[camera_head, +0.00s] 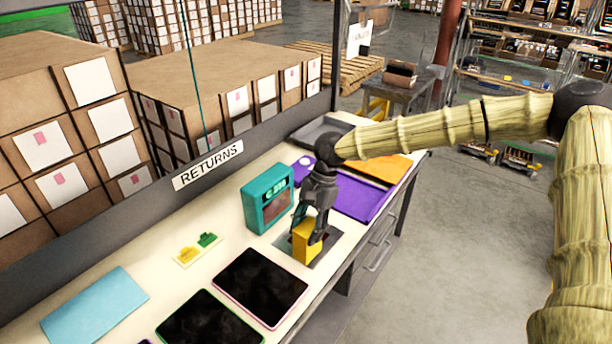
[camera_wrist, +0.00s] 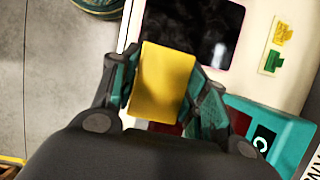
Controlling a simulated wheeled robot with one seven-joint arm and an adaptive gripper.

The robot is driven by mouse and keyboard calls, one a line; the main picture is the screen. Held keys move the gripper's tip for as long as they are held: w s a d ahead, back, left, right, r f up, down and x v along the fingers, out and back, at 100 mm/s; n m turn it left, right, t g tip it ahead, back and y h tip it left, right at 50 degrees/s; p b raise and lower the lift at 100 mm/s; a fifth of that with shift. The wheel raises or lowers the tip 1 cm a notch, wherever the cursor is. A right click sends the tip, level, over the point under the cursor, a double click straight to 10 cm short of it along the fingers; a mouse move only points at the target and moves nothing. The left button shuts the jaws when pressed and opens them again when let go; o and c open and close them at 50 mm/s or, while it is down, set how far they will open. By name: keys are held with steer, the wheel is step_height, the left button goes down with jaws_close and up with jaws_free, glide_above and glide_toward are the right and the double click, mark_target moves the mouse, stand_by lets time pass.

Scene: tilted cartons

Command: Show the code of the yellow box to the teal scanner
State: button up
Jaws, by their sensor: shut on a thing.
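The yellow box (camera_head: 305,243) is between the fingers of my gripper (camera_head: 313,222), which is shut on it. In the wrist view the yellow box (camera_wrist: 163,82) shows a plain face between the two teal-padded fingers of my gripper (camera_wrist: 165,90). No code shows on its visible faces. The teal scanner (camera_head: 267,198) stands upright on the table just left of my gripper, its dark window facing toward the box side. The scanner also shows at the lower right of the wrist view (camera_wrist: 288,132). I cannot tell whether the box touches the dark grey mat below it.
Two dark tablets (camera_head: 262,286) (camera_head: 210,322) lie on the white table to the near left. A small card with yellow and green pieces (camera_head: 197,250) lies left of the scanner. A purple tray (camera_head: 362,200) and an orange sheet (camera_head: 385,167) lie behind my gripper. A light-blue sheet (camera_head: 95,306) lies far left.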

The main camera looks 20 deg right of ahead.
steer(key=r+m, duration=0.1)
steer(key=w+d+m+t+p, duration=0.1)
steer(key=m, duration=0.1)
steer(key=shift+w+r+m, duration=0.15)
steer(key=shift+r+m, duration=0.15)
steer(key=shift+r, duration=0.05)
steer(key=w+d+r+m+t+h+p, duration=0.1)
steer(key=w+d+r+m+t+p, duration=0.15)
steer(key=w+m, duration=0.35)
steer(key=w+d+r+m+t+p, duration=0.1)
steer(key=w+r+m+t, duration=0.15)
steer(key=w+m, duration=0.4)
step_height(320, 180, down, 8)
steer(key=s+m+b, duration=0.1)
steer(key=m+b, duration=0.1)
steer(key=b, duration=0.4)
steer(key=shift+s+a, duration=0.2)
